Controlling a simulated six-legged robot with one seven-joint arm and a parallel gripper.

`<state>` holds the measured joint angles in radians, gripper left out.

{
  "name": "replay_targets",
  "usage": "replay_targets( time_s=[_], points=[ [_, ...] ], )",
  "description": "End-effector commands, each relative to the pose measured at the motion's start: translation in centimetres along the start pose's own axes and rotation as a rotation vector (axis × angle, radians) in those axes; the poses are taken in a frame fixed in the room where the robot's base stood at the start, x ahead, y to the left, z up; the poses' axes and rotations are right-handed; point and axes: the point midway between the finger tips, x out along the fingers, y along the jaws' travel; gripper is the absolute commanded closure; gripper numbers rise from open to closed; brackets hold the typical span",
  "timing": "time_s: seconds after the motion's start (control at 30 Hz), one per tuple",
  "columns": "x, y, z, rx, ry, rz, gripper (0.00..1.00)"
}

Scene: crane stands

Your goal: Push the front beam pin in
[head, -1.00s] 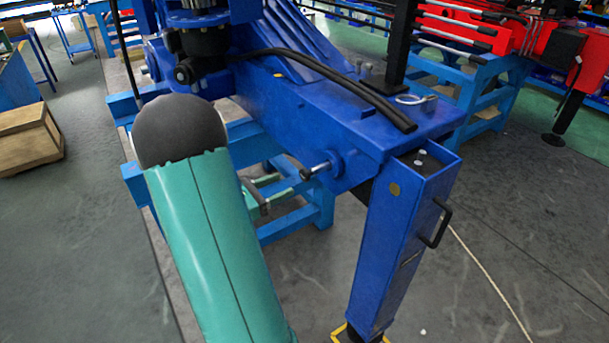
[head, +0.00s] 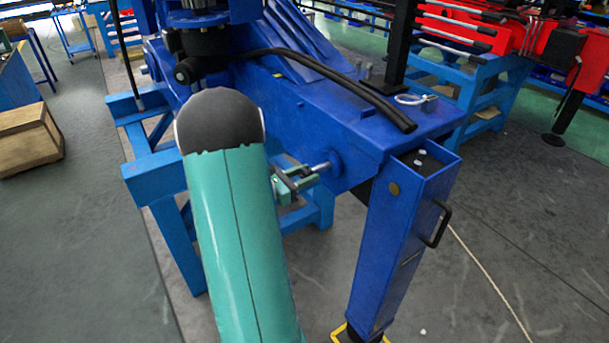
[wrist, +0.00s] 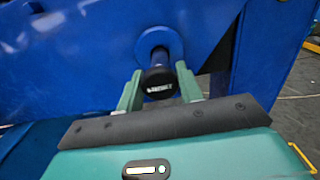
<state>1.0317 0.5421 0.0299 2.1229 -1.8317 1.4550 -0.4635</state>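The front beam pin (head: 321,167) sticks out of a round collar on the side of the blue crane beam (head: 270,105). In the wrist view the pin's black end (wrist: 158,84) faces me, with its bare shaft going into the blue collar (wrist: 160,44) behind. My gripper (head: 296,183) is at the pin, and its green fingers (wrist: 160,72) stand apart, one on each side of the black end. The gap beside the pin is very small, and I cannot tell whether either finger touches it. My arm partly hides the gripper in the head view.
A blue outrigger leg (head: 405,240) with a black handle stands at the beam's right end. A blue trestle (head: 170,225) is under the beam at left. A black hose (head: 340,82) lies on the beam.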

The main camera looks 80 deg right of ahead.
Motion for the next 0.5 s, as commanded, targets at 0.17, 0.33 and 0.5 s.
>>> replay_targets(
  time_s=[0.17, 0.33, 0.5],
  points=[
    [0.0, 0.0, 0.0, 0.0, 0.0, 0.0, 1.0],
    [1.5, 0.0, 0.0, 0.001, -0.001, -0.002, 1.0],
    [4.3, 0.0, 0.0, 0.0, -0.001, -0.002, 1.0]
  ],
)
